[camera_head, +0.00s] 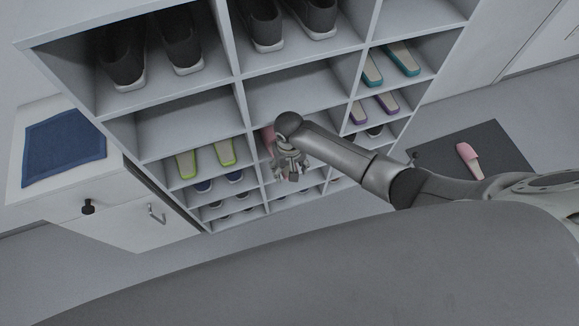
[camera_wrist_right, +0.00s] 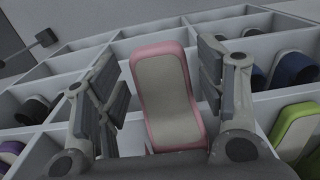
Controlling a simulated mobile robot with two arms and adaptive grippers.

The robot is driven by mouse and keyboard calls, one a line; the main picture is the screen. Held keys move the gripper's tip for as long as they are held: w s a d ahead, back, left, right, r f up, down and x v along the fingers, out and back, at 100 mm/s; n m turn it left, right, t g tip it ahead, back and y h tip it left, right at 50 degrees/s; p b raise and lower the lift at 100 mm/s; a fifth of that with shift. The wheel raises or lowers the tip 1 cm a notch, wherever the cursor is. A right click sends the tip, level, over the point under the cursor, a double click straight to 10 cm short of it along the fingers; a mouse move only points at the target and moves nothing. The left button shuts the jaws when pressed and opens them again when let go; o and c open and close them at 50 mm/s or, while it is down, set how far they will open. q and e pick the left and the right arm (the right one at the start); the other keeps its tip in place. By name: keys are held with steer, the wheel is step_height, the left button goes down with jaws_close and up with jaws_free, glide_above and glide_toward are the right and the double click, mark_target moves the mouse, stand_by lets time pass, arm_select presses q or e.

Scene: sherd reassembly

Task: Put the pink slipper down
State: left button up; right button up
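One pink slipper with a beige insole (camera_wrist_right: 168,95) shows in the right wrist view, lying between the two fingers of my right gripper (camera_wrist_right: 160,95). A gap shows between the left finger and the slipper; the right finger is close to its edge, and contact there is unclear. In the head view a bit of this pink slipper (camera_head: 267,139) shows at a shelf compartment, mostly hidden behind my right gripper (camera_head: 291,172). The other pink slipper (camera_head: 469,160) lies on the dark floor mat (camera_head: 508,151) at right. My left gripper is out of view.
The white shoe rack (camera_head: 235,42) holds dark shoes (camera_head: 181,42), lime slippers (camera_head: 225,152), teal slippers (camera_head: 403,59) and purple ones (camera_head: 386,102) in separate compartments. Dividers stand close around my right gripper. A cabinet with a blue cloth (camera_head: 64,147) stands at left.

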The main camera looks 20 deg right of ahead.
steer(key=shift+r, duration=0.1)
step_height(320, 180, up, 12)
steer(key=p, duration=0.1)
stand_by(0.6)
stand_by(0.4)
